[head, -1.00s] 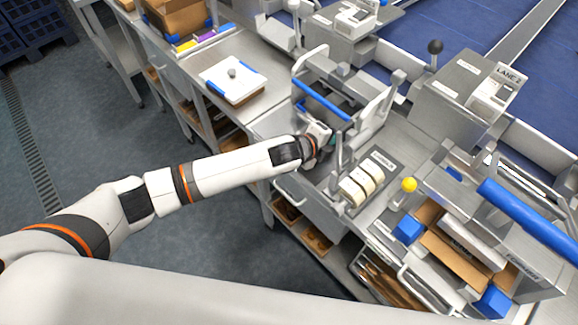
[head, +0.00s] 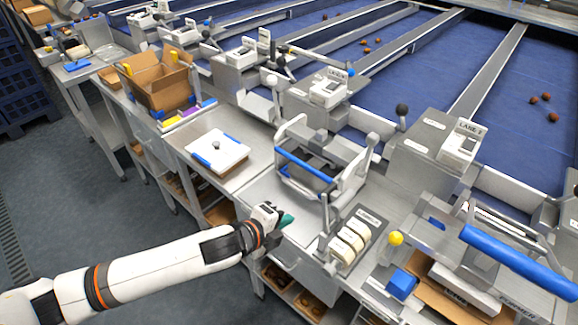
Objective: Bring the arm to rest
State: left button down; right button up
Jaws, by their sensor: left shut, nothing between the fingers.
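My left gripper (head: 284,221) is at the end of the white arm with orange rings that comes in from the lower left. Its fingers are greenish and shut, with nothing seen between them. It hangs over the front edge of the steel bench (head: 256,197), in front of a grey frame with a blue handle bar (head: 304,165). It looks apart from that frame. My right gripper is not in view.
A white board with blue ends (head: 216,150) lies on the bench to the left. An open cardboard box (head: 160,85) stands farther left. Label rolls (head: 350,243) and a yellow knob (head: 396,238) are to the right. Open floor (head: 100,215) lies at left.

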pick_arm(q)
jog(key=s+a+f+n+g+y, duration=0.35)
jog(key=s+a+n, duration=0.45)
jog(key=s+n, duration=0.4)
jog(key=s+a+f+n+g+y, duration=0.2)
jog(key=s+a+n+y, duration=0.2)
jog(key=s+a+n, duration=0.6)
jog(key=s+d+f+n+g, duration=0.1)
jog(key=s+f, duration=0.1)
jog(key=f, duration=1.1)
jog(key=s+d+f+g, duration=0.1)
jog(key=f, duration=1.1)
jog(key=s+a+f, duration=0.3)
jog(key=s+f, duration=1.4)
jog(key=shift+s+f+g, duration=0.15)
jog(key=shift+f+g, duration=0.05)
jog(key=shift+g, duration=0.25)
